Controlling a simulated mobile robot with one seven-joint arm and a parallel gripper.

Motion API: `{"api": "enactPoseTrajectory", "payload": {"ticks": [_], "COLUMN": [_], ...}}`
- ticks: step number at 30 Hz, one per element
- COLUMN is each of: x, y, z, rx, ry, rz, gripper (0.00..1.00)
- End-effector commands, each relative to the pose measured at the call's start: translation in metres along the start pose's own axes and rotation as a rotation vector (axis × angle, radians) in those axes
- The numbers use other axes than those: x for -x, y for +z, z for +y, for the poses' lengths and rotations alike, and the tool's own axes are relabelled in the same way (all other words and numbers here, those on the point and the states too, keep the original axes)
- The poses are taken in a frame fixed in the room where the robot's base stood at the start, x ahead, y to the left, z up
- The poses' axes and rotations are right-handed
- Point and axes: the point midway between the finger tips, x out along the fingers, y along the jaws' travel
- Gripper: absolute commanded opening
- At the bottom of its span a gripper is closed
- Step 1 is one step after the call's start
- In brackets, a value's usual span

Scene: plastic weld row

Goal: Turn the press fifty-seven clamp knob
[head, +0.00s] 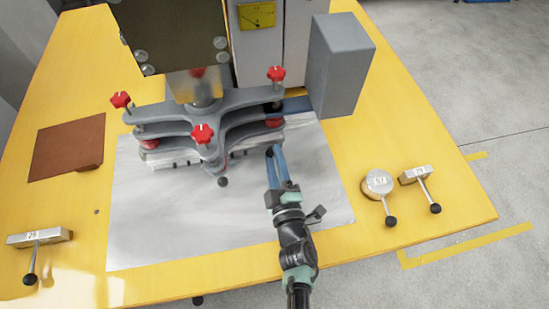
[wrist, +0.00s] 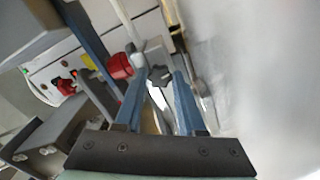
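The press has a grey multi-armed clamp (head: 215,110) with red knobs: one at the left (head: 121,100), one in front (head: 203,134) and one at the right (head: 277,74). No number fifty-seven is clearly readable on it. My gripper (head: 274,150) reaches in from the front, just below the clamp's right arm.
The yellow table bears a bare metal plate (head: 160,225). A grey box (head: 340,65) stands right of the press. A brown sheet (head: 68,147) lies at left.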

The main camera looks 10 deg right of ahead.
Motion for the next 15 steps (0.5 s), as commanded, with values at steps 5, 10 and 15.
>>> {"api": "enactPoseTrajectory", "payload": {"ticks": [5, 10, 15], "x": [0.0003, 0.0001, 0.0035], "y": [0.0003, 0.0001, 0.0004], "z": [-0.0004, -0.0002, -0.0006], "rx": [0.001, 0.001, 0.001], "ry": [-0.001, 0.000, -0.001], "rz": [-0.001, 0.000, -0.001], "gripper": [0.67, 0.67, 0.67]}}
